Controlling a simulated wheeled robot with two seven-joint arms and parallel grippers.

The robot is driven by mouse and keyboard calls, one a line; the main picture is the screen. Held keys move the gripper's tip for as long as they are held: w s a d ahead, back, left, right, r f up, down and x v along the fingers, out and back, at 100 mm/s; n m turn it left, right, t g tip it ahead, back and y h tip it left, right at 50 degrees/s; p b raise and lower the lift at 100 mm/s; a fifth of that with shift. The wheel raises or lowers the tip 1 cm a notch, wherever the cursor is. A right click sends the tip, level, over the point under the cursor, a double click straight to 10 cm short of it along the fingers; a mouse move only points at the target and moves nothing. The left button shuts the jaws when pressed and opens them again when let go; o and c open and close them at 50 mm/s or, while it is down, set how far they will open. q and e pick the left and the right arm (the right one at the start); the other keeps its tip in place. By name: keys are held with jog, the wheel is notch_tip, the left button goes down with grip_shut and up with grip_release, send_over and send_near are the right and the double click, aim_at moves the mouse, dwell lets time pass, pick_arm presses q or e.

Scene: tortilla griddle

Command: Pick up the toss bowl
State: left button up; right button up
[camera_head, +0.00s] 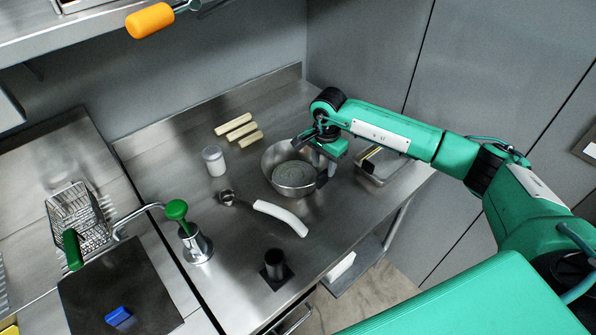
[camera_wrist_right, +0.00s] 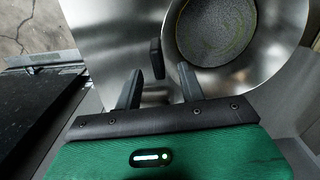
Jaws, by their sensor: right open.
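The toss bowl (camera_head: 290,178) is a round, shiny metal bowl standing upright on the steel counter, with a grey speckled bottom. In the right wrist view the bowl (camera_wrist_right: 262,75) fills the upper right. My right gripper (camera_head: 326,168) is at the bowl's right rim. Its two dark fingers (camera_wrist_right: 159,75) are apart with nothing held between them. A small dark piece (camera_wrist_right: 157,58) shows just ahead of the gap between the fingertips, beside the bowl; I cannot tell if it is joined to the bowl. My left gripper is not in view.
A white-handled tool (camera_head: 280,215) lies in front of the bowl. A clear jar (camera_head: 214,160) and several pale sticks (camera_head: 238,128) are left and behind. A metal pan (camera_head: 382,168) sits right, under my arm. A green-knobbed dispenser (camera_head: 195,245) and black cup (camera_head: 275,265) stand nearer.

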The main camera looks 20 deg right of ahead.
aim_at(323, 172)
notch_tip(323, 172, down, 3)
jog(key=shift+s+a+r+p, duration=0.1)
jog(key=shift+s+p, duration=0.05)
jog(key=shift+p, duration=0.95)
jog(key=shift+f, duration=0.7)
jog(key=shift+r, duration=0.1)
grip_shut()
